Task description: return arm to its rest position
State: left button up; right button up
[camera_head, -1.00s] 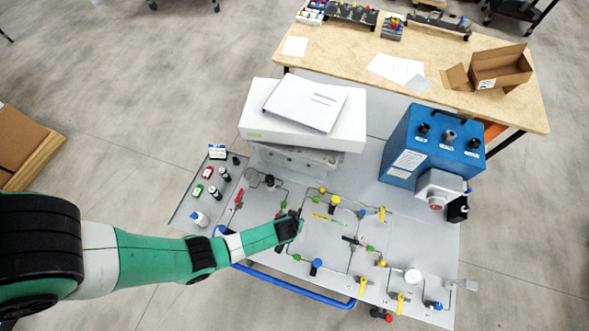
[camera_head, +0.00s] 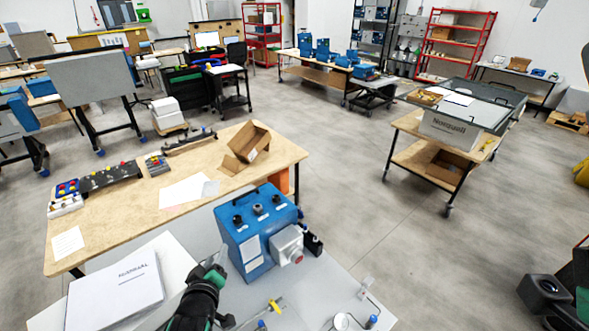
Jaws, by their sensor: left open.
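My left arm, green and black, rises from the bottom edge of the head view, left of centre. Its gripper (camera_head: 216,272) is at the upper end of the arm, small and dark. It is open, with nothing seen between its fingers. It stands in front of the white box and the grey panel cart (camera_head: 318,285), left of the blue analyser box (camera_head: 258,228). Whether it is clear of the cart's surface is hard to tell. My right gripper is not in view.
Behind is a wooden table (camera_head: 120,215) with an open cardboard box (camera_head: 247,142), papers and several small parts. A wheeled cart (camera_head: 410,125) stands at the right. Open floor lies between them.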

pick_arm(q)
notch_tip(320, 180, up, 31)
jog(key=s+d+m+t, duration=0.2)
jog(key=s+t, duration=0.1)
jog(key=t, duration=0.5)
jog(key=s+d+r+m+t+h, duration=0.2)
jog(key=s+r+m+t+h, duration=0.35)
jog(key=s+r, duration=1.2)
notch_tip(320, 180, down, 40)
jog(key=m+t+y+b, duration=0.1)
jog(key=m+b, duration=0.1)
jog(key=b, duration=3.9)
jog(key=shift+w+a+f, duration=0.15)
jog(key=shift+w, duration=0.25)
jog(key=shift+m, duration=0.25)
